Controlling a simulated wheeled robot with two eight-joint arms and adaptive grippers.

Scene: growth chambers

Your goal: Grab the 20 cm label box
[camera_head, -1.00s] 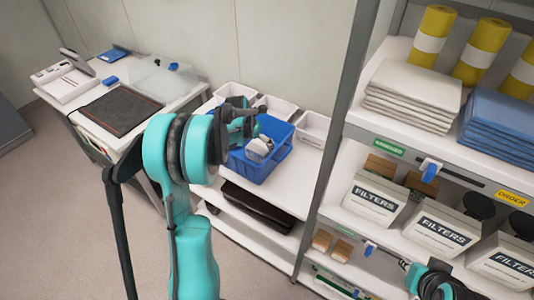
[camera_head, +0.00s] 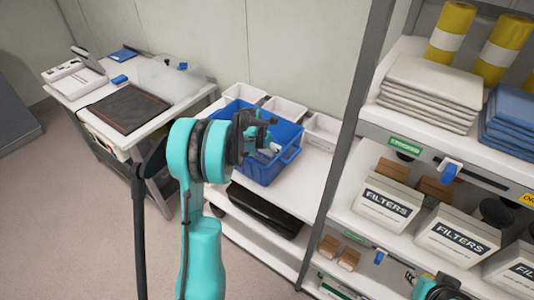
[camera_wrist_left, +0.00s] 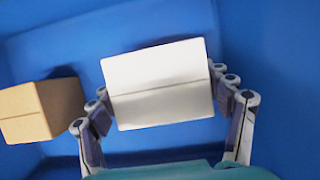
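A white box (camera_wrist_left: 158,85) lies inside the blue bin (camera_head: 290,157) on the white cart. Its markings are too small to read. My left gripper (camera_head: 268,143) reaches down into the bin. In the left wrist view, the fingers of my left gripper (camera_wrist_left: 167,97) stand on either side of the white box, at its left and right edges. I cannot tell whether they press on it. A brown cardboard box (camera_wrist_left: 40,110) lies left of the left finger. Part of my right arm shows at the bottom right in the head view, and its fingers are unclear.
White trays (camera_head: 322,130) stand behind the bin. A dark case (camera_head: 264,210) lies on the cart's lower shelf. A shelving rack with filter boxes (camera_head: 388,202) stands at the right. A side table with a dark mat (camera_head: 125,108) is at the left.

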